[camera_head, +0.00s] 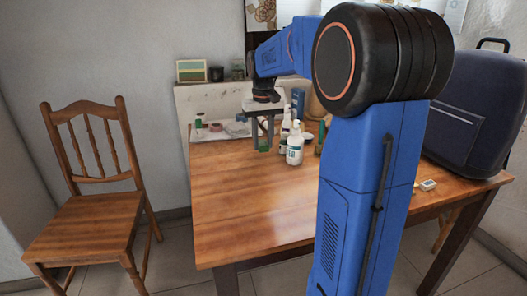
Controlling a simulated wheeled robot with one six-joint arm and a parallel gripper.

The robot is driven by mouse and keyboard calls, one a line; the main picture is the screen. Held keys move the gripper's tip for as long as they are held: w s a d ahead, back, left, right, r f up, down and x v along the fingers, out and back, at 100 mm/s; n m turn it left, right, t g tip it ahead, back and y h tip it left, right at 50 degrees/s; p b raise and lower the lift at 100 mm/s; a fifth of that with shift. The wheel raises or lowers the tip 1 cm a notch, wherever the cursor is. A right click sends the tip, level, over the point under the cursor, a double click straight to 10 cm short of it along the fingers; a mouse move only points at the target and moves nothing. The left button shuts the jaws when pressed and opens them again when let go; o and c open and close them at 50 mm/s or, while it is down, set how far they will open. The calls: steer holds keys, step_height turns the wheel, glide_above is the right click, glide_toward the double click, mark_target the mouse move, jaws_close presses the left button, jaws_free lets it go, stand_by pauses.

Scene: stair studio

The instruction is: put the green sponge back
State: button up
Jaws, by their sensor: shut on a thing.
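The green sponge (264,147) is small in the head view, at the far left part of the wooden table. My gripper (262,138) points down over it, with a finger on either side, and is shut on it. The sponge is low, close to the table top; I cannot tell whether it touches the wood. My arm comes over from the right and hides part of the table's back.
White bottles (295,144) stand just right of my gripper. A white tray (236,129) with small items lies behind it. A dark blue bag (468,115) and a small box (428,185) are on the right. The table's (245,205) front left is clear. A wooden chair (95,200) stands left.

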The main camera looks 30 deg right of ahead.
mark_target(263, 143)
steer(key=shift+f, duration=1.9)
steer(key=shift+f, duration=0.15)
steer(key=o, duration=1)
steer(key=shift+c, duration=0.2)
step_height(263, 143, up, 12)
steer(key=shift+r, duration=0.15)
